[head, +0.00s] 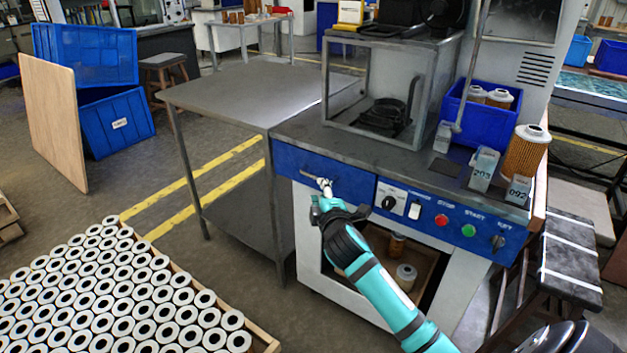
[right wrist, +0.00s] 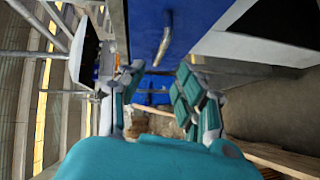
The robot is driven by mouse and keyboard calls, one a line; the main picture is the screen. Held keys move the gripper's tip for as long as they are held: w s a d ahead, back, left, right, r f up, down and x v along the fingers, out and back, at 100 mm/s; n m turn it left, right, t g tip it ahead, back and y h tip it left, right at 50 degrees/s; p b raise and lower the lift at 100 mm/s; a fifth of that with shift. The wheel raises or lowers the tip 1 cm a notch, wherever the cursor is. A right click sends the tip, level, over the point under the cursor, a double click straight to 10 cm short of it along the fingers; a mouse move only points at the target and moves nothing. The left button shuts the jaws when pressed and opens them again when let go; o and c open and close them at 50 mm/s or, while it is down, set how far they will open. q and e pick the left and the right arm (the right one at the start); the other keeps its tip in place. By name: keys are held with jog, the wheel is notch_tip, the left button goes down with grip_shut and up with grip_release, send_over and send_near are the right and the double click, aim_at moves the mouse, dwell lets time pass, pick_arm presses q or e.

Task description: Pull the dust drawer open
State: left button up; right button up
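The dust drawer (head: 350,183) has a blue front under the left part of the machine's worktop. Its front looks flush, so the drawer appears closed. A small metal bar handle (head: 307,176) is on it; the handle also shows in the right wrist view (right wrist: 164,42). My right gripper (head: 324,186) is at the drawer front, overlapping the handle's right end in the head view. In the right wrist view my right gripper (right wrist: 160,88) has its fingers spread, with the handle ahead of them and nothing held between. My left gripper is not in view.
A control panel (head: 456,222) with a knob, switch and buttons is right of the drawer. Below is an open bay with cartridges (head: 406,273). A grey side table (head: 250,92) adjoins on the left. A crate of white cartridges (head: 268,345) stands on the floor at lower left.

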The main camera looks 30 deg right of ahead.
aim_at(315, 178)
jog(key=b+x, duration=0.1)
jog(key=x, duration=0.7)
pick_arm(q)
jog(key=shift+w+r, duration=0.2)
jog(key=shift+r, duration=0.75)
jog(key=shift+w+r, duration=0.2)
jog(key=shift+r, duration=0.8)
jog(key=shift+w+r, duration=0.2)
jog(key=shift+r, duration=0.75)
pick_arm(e)
jog(key=shift+w+d+f, duration=0.1)
jog(key=shift+w+d, duration=0.1)
jog(key=shift+w, duration=0.4)
grip_shut()
